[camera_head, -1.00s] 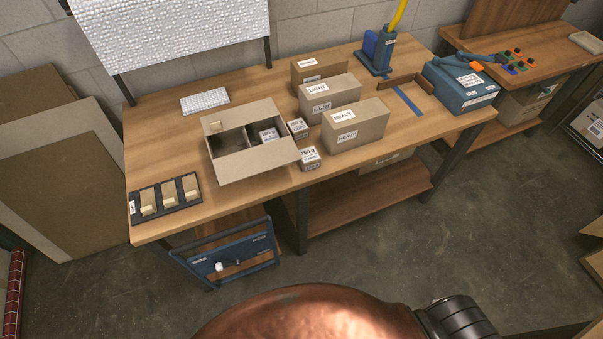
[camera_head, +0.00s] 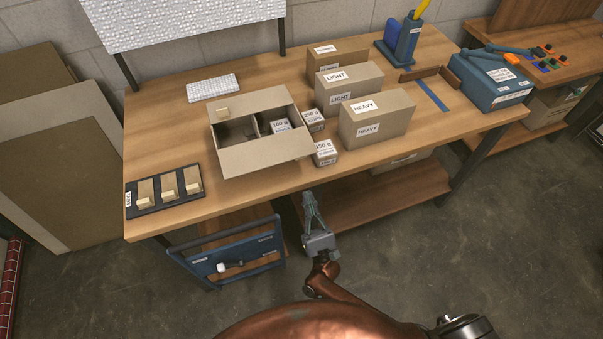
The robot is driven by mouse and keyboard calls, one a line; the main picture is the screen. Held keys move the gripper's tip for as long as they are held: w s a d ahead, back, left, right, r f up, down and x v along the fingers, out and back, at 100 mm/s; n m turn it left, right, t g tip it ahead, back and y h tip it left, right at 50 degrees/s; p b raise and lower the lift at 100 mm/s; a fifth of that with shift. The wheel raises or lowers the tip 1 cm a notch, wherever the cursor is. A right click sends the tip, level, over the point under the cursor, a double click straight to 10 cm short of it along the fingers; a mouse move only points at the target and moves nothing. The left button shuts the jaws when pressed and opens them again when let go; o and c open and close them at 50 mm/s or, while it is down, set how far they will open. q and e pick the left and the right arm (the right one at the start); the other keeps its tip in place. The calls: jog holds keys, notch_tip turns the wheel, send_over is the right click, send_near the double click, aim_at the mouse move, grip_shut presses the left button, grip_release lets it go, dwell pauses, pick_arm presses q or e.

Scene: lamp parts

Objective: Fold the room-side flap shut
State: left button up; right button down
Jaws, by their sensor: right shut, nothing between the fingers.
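An open cardboard box (camera_head: 216,137) with a divider stands on the workbench. Its room-side panel (camera_head: 265,157) faces me; the flap there appears to stand out from the opening, though flap and wall are hard to tell apart. A small weight box (camera_head: 281,126) sits in the right compartment. My right gripper (camera_head: 309,196) is shut and empty, in front of the bench edge, apart from the box and to its lower right. My left gripper is not in view.
Two small weight boxes (camera_head: 324,154) stand close to the carton's right side, with LIGHT (camera_head: 348,86) and HEAVY (camera_head: 377,118) cartons beyond. A dark tray of tan blocks (camera_head: 145,196) lies front left. A blue panel (camera_head: 225,262) hangs below the bench edge.

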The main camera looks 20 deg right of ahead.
jog(key=p+x, duration=0.1)
jog(key=x, duration=0.9)
jog(key=shift+s, duration=0.1)
